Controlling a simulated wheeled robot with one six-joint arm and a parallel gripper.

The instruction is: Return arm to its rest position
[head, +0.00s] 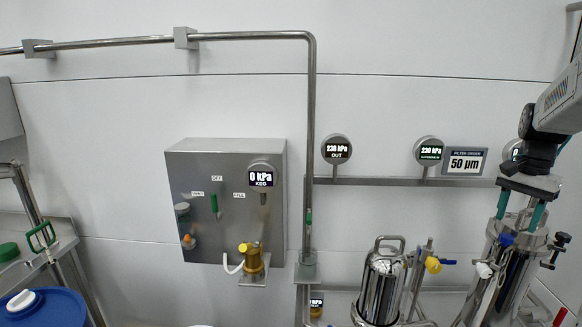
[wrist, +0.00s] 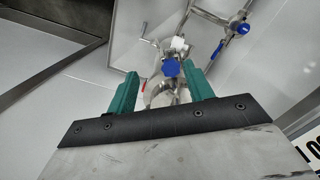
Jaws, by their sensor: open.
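My gripper (head: 518,217) is at the right of the head view, pointing down with its two teal fingers apart. Part of a steel filter housing (head: 508,265) with a blue knob shows below and behind the fingers. In the wrist view my gripper (wrist: 160,75) is also open, and a blue round knob (wrist: 171,68) on steel pipework appears between the fingertips, seemingly beyond them. I cannot tell how far it is from the fingers.
A steel panel box (head: 225,200) with a keg gauge hangs on the wall. A shiny steel vessel (head: 382,285) stands left of my gripper. A blue drum (head: 45,310) is at the lower left. A horizontal steel rail (head: 385,181) carries gauges.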

